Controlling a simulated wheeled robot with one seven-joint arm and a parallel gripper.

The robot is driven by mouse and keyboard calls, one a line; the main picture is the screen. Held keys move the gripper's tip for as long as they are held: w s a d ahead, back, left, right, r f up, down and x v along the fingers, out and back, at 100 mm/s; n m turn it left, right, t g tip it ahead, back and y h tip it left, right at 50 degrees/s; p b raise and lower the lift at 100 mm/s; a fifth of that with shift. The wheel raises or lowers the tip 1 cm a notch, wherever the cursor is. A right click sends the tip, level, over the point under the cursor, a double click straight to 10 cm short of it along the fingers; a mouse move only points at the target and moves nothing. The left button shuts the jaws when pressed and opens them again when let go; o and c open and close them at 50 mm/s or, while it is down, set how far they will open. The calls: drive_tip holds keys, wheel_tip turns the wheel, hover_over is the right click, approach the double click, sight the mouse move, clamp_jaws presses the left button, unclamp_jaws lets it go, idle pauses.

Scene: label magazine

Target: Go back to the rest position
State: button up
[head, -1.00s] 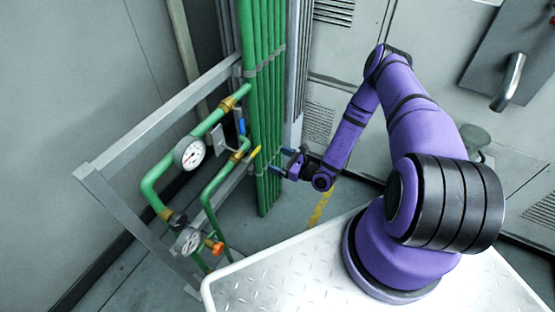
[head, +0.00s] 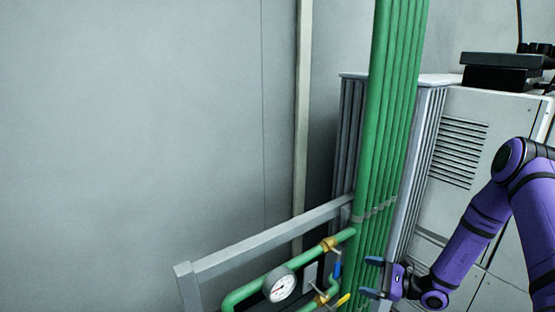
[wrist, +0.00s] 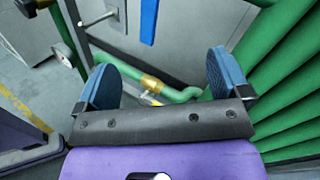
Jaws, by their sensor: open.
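My gripper (head: 371,278) is at the lower right of the head view, at the end of my purple arm. It is near the green pipe bundle (head: 392,120). In the wrist view my gripper (wrist: 163,80) has its two blue-padded fingers spread wide with nothing between them. A green pipe with a brass fitting (wrist: 152,84) shows beyond the gap between the fingers. A blue lever handle (wrist: 148,20) hangs above the gap, apart from the fingers.
A grey metal frame (head: 250,246) carries green pipes and a round gauge (head: 279,284). A yellow handle (head: 339,301) is low beside the bundle. A grey cabinet (head: 458,150) stands behind my arm. The wall area at left is bare.

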drive_tip(key=s+a+r+n+g+h, duration=0.1)
drive_tip(key=s+r+n+g+h, duration=0.2)
drive_tip(key=r, duration=0.6)
drive_tip(key=s+a+r+n+g+h, duration=0.1)
drive_tip(key=s+r+n+g, duration=0.3)
drive_tip(key=r, duration=0.4)
drive_tip(key=s+a+r+n+g+h, duration=0.2)
drive_tip(key=s+r+n+g, duration=0.15)
drive_tip(key=r+n, duration=0.4)
drive_tip(key=s+d+r+n+t+h, duration=0.1)
drive_tip(key=s+d+r+t+h, duration=0.1)
drive_tip(key=s+r, duration=0.4)
drive_tip(key=s+d+r+n+t+h, duration=0.2)
drive_tip(key=s+r+t+h, duration=0.1)
drive_tip(key=s+r, duration=0.3)
drive_tip(key=s+d+r+n+t+h, duration=0.1)
drive_tip(key=s+d+r+t+h, duration=0.1)
drive_tip(key=s+r+h, duration=0.3)
drive_tip(key=shift+s+d+r+t, duration=0.35)
drive_tip(key=shift+s+r+t, duration=0.4)
drive_tip(key=shift+s, duration=1.2)
drive_tip(key=shift+n, duration=0.25)
